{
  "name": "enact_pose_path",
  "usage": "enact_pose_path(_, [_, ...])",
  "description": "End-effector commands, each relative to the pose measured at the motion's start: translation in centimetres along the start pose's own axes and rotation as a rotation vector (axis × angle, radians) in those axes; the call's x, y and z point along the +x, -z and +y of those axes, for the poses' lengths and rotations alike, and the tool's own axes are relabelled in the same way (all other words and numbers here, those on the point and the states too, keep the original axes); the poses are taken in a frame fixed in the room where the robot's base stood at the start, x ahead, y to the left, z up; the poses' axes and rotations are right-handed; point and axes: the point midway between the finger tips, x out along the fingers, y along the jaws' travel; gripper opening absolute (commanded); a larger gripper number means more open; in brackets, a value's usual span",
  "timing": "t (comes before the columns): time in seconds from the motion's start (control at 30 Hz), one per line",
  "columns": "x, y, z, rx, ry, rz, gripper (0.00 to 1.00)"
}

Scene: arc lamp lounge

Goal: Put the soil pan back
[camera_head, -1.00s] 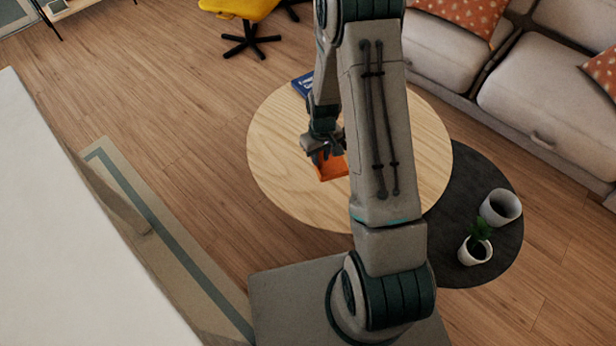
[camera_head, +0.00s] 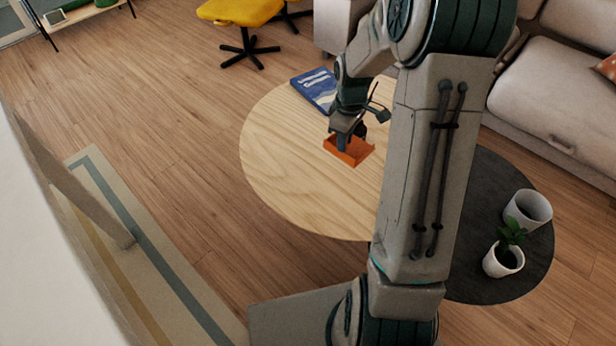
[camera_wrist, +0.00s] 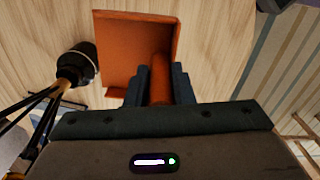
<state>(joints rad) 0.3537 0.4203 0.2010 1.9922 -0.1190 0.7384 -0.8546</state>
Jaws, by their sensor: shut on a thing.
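The soil pan (camera_head: 350,150) is a small orange open tray over the pale round wooden table (camera_head: 285,185). My gripper (camera_head: 346,138) comes down from above at the pan and is shut on its orange handle. In the wrist view the handle (camera_wrist: 160,75) sits between the two dark fingers, and the pan (camera_wrist: 128,45) extends away from them with its raised sides showing. Whether the pan touches the tabletop or hangs just above it, I cannot tell.
A blue book (camera_head: 315,89) lies near the table's back edge. A lower dark round table (camera_head: 480,285) at right holds a potted plant (camera_head: 503,258) and an empty white pot (camera_head: 528,209). The sofa (camera_head: 545,95) stands behind. The table's left half is clear.

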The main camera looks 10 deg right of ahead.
Motion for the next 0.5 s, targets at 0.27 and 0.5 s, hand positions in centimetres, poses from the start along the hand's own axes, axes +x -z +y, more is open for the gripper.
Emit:
enact_pose_path(0.27, [2.0, 2.5, -1.4, -0.022, 0.002, 0.000, 0.00])
enact_pose_path(0.5, [5.4, 7.4, -3.9, -0.020, 0.001, 0.001, 0.00])
